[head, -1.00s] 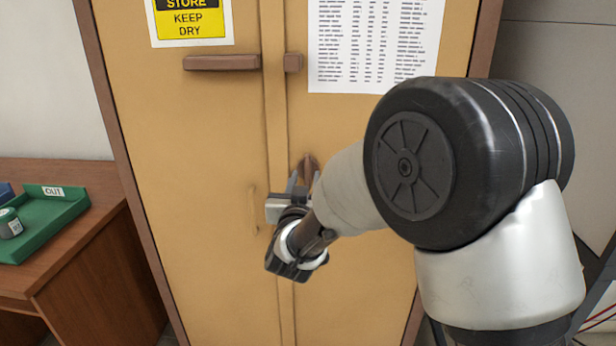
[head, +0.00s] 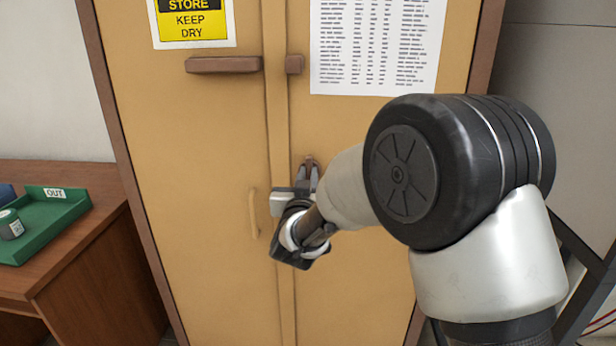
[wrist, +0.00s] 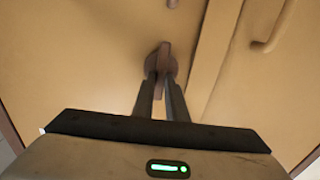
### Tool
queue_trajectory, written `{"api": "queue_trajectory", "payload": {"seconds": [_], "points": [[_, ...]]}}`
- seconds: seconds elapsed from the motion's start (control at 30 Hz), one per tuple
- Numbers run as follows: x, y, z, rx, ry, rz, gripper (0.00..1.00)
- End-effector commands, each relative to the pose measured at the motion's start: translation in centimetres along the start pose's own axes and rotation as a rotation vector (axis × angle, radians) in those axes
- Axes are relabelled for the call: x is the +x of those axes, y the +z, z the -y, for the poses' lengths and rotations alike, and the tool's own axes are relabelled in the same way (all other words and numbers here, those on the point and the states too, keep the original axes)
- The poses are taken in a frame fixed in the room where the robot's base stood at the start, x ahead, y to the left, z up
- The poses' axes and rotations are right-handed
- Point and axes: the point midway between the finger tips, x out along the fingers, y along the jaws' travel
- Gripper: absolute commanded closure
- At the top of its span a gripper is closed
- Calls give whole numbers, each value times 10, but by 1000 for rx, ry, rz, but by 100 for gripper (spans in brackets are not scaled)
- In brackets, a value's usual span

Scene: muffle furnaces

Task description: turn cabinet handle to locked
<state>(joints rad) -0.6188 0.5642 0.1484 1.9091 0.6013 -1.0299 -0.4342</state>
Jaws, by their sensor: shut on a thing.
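The tan cabinet (head: 200,140) has two doors. Its small brown turn handle (head: 309,160) is on the right door, beside the seam, mostly hidden by my gripper in the head view. In the wrist view the handle (wrist: 164,56) is a narrow brown bar on a round base, nearly upright in the picture. My gripper (head: 307,175) is shut on the handle, one finger on each side. The fingertips (wrist: 163,80) also show in the wrist view, against the bar.
A brown horizontal bar (head: 223,64) is on the left door, with a small brown block (head: 294,64) across the seam. A pale pull (head: 254,213) is on the left door. A desk (head: 85,240) with a green tray (head: 60,212) stands at left.

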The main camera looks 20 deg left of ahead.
Motion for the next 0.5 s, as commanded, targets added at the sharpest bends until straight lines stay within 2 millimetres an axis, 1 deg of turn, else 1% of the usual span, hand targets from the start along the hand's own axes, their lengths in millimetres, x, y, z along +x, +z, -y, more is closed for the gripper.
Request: {"api": "queue_trajectory", "payload": {"seconds": [0.27,0.5], "points": [[0,-1,2,-90,-1,0,100],[0,-2,4,-276,0,-1,100]]}}
